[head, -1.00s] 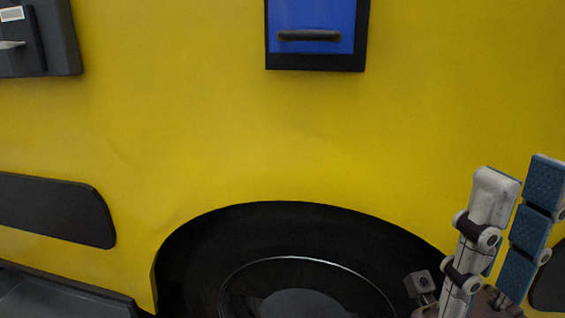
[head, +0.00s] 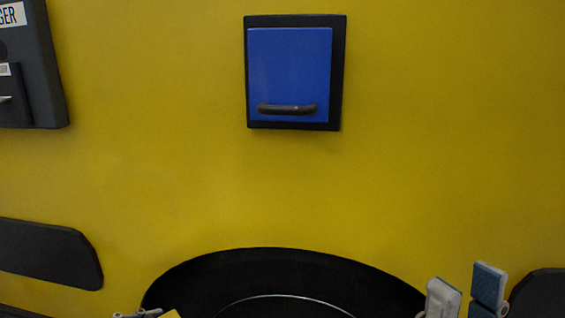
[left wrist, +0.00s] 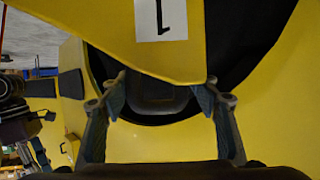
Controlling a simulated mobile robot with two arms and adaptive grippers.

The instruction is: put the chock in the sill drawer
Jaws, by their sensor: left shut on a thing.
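The yellow chock (left wrist: 110,35) fills the upper part of the left wrist view, with a white label marked 1. My left gripper (left wrist: 163,90) has its two fingertips at the chock's lower edge, on either side of a dark grey part, and is shut on the chock. In the head view only a yellow corner of the chock (head: 171,314) and a bit of my left gripper show at the bottom edge. My right gripper (head: 466,291) is at the lower right, its fingers apart and nothing seen between them. I cannot make out the sill drawer for certain.
A yellow panel (head: 400,160) fills the head view. It bears a blue flap (head: 290,70) with a dark handle, a dark box (head: 38,70) at upper left and a dark plate (head: 45,253) below that. A black wheel arch (head: 270,262) is at the bottom.

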